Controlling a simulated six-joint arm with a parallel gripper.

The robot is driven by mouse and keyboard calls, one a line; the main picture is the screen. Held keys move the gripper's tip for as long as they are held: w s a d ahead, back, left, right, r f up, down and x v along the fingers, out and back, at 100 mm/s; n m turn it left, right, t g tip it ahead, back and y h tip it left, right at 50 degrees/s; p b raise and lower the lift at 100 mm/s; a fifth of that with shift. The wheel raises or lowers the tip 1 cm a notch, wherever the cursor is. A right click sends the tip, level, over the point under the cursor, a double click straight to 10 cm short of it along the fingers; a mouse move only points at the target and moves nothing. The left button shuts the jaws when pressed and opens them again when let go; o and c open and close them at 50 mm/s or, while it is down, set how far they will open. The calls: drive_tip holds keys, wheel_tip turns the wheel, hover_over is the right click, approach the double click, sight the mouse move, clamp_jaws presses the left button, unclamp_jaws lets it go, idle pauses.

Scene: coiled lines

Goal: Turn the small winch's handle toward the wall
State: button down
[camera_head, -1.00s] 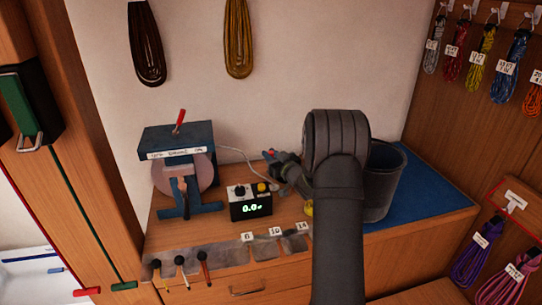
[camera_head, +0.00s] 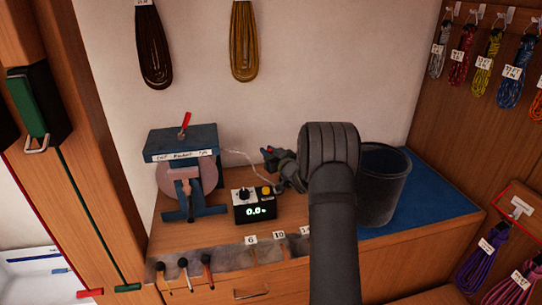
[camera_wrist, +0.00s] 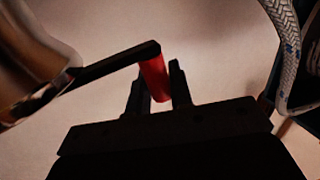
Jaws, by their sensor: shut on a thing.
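The small winch's handle shows in the wrist view as a red grip (camera_wrist: 155,78) on the end of a black crank arm (camera_wrist: 110,65). The crank arm runs left to a shiny metal part of the winch (camera_wrist: 28,65), cut off by the picture's edge. My gripper (camera_wrist: 158,88) is shut on the red grip, one finger on each side of it. In the head view my gripper (camera_head: 275,158) is near the back wall, with a small red bit beside it. My own arm hides most of the winch there.
A blue stand with a pinkish disc (camera_head: 181,140) and a control box reading 0.0 (camera_head: 255,206) stand left of my gripper. A dark bucket (camera_head: 384,185) on a blue mat (camera_head: 440,190) stands to the right. A pale braided rope (camera_wrist: 283,25) hangs close by in the wrist view.

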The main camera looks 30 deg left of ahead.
drive_tip(key=w+a+m+t+h, duration=0.1)
drive_tip(key=w+m+t+h, duration=0.8)
drive_tip(key=h, duration=0.2)
drive_tip(key=shift+w+m+t+h, duration=0.3)
drive_tip(key=shift+m, duration=0.1)
idle(0.7)
drive_tip(key=shift+w+d+f+m+t+h, duration=0.25)
drive_tip(key=shift+m+h, duration=0.2)
drive_tip(key=shift+h, duration=0.25)
drive_tip(key=shift+w+d+f+m+t+h, duration=0.1)
drive_tip(key=shift+w+m+h, duration=0.3)
drive_tip(key=shift+h, duration=0.3)
idle(0.8)
drive_tip(key=c, duration=1.3)
unclamp_jaws()
drive_tip(key=shift+r, duration=0.15)
drive_tip(key=shift+c, duration=0.2)
drive_tip(key=d+r, duration=1.1)
drive_tip(key=shift+w+d, duration=0.25)
drive_tip(key=shift+r, duration=0.1)
